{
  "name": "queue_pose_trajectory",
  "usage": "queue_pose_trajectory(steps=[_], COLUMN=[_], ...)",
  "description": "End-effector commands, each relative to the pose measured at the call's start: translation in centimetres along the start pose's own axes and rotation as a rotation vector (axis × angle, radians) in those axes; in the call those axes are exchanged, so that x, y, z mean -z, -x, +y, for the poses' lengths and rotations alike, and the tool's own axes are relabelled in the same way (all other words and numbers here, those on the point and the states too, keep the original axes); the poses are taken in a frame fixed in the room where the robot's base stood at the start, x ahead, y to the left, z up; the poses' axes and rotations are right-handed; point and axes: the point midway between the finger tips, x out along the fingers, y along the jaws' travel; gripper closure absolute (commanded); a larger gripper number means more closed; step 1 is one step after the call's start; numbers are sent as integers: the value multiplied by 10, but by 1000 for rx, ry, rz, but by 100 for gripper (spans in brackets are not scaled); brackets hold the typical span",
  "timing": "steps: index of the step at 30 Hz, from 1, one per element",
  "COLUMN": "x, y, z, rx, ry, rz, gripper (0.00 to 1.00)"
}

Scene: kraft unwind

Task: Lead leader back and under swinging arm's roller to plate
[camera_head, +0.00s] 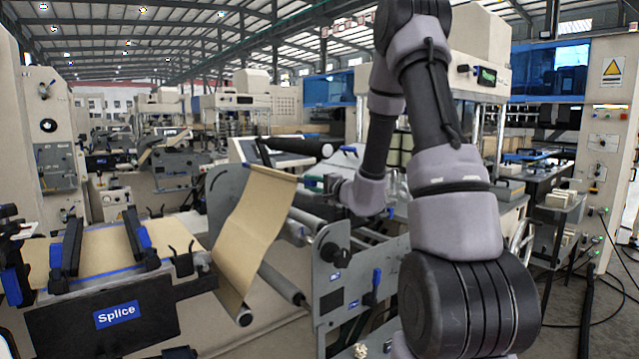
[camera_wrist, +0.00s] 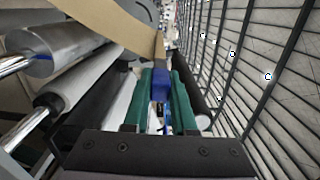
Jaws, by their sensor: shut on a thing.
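The brown kraft leader (camera_head: 252,225) is a wide strip that rises from a low roller (camera_head: 277,283) to an upper edge near my gripper. My gripper (camera_head: 313,183) is small and partly hidden by my arm in the head view. In the wrist view my gripper (camera_wrist: 160,78) has green fingers shut on a blue tab (camera_wrist: 150,88), and the brown leader (camera_wrist: 115,24) runs away from this tab to the upper left. The splice plate (camera_head: 110,242) at the left bears brown paper and black clamps. I cannot tell which roller belongs to the swinging arm.
A black roller (camera_head: 294,146) lies behind the leader's top. A silver roller (camera_wrist: 45,50) and a pale roller (camera_wrist: 60,87) lie left of my fingers in the wrist view. A grey side frame (camera_head: 345,285) stands below my arm. Cables (camera_head: 610,245) hang at the right.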

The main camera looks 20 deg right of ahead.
Motion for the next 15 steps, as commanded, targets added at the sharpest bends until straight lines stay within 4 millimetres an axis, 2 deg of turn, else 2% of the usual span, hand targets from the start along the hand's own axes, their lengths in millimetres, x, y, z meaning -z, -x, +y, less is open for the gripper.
queue_pose_trajectory(steps=[15], x=[-59], y=[-1], z=[0], rx=[1], ry=[-1], rz=[-3], gripper=[100])
